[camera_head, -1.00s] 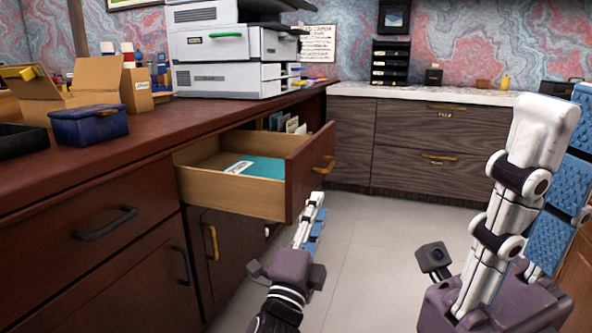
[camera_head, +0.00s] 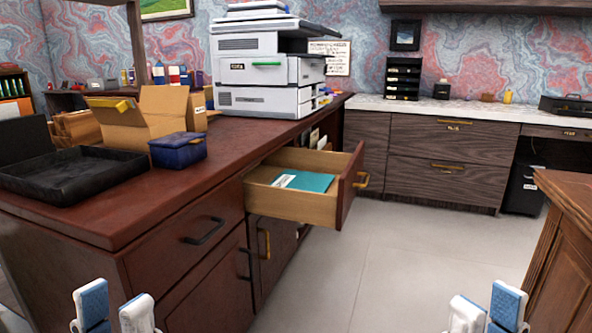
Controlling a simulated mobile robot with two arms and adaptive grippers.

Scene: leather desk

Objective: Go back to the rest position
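My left gripper (camera_head: 114,310) shows at the bottom left, with its two white fingers with blue pads apart and nothing between them. My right gripper (camera_head: 487,312) shows at the bottom right, also with two fingers apart and empty. Both are low in the view, clear of the furniture; only their finger ends show. The wooden drawer (camera_head: 291,203) stands pulled out from the dark red cabinet, with a teal folder (camera_head: 304,181) lying in it. Its front has a gold handle (camera_head: 361,180).
The red-brown desk (camera_head: 225,152) holds a printer (camera_head: 264,72), an open cardboard box (camera_head: 150,118), a blue box (camera_head: 178,150) and a black tray (camera_head: 63,176). A wooden furniture edge (camera_head: 566,235) stands at the right. The grey floor (camera_head: 415,262) between is clear.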

